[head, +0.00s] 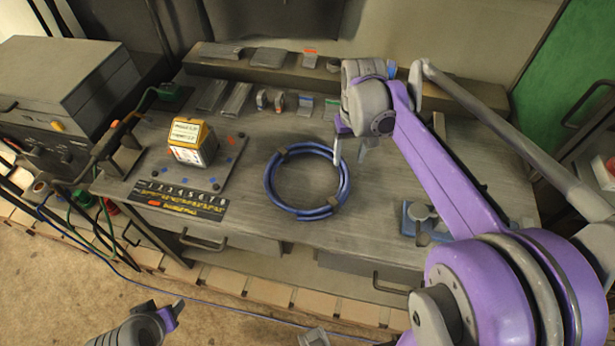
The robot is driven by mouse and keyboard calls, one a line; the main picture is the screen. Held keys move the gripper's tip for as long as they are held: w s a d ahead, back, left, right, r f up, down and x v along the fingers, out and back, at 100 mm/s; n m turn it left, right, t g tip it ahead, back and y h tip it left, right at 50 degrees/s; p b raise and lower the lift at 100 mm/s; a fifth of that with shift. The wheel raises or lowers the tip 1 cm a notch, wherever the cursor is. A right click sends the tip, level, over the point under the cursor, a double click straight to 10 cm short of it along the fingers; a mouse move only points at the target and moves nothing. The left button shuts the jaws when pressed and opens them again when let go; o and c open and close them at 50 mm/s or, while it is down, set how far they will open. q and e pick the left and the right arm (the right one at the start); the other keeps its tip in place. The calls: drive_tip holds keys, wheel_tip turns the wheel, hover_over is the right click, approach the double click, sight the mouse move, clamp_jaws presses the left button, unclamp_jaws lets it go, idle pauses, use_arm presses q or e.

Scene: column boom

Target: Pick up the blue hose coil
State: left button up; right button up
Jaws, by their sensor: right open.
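The blue hose coil (270,190) lies flat on the grey workbench (240,222), near its middle. It is a ring of several turns with bands around it. My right gripper (350,150) is over the coil's right upper side, with its fingers apart and pointing down. One finger overlaps the coil's right edge in the picture; I cannot tell whether it touches. My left gripper (170,312) is at the bottom left, in front of the bench and far from the coil. Its fingers show only partly.
A yellow and white box (192,142) stands on a plate left of the coil. A numbered strip (178,199) lies at the bench's front left. Metal pieces (236,98) lie behind. A blue item (424,222) is to the right. A grey machine (66,85) stands at far left.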

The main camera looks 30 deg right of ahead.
sight(346, 168)
drive_tip(key=shift+w+f, duration=0.2)
drive_tip(key=shift+f, duration=2.9)
clamp_jaws()
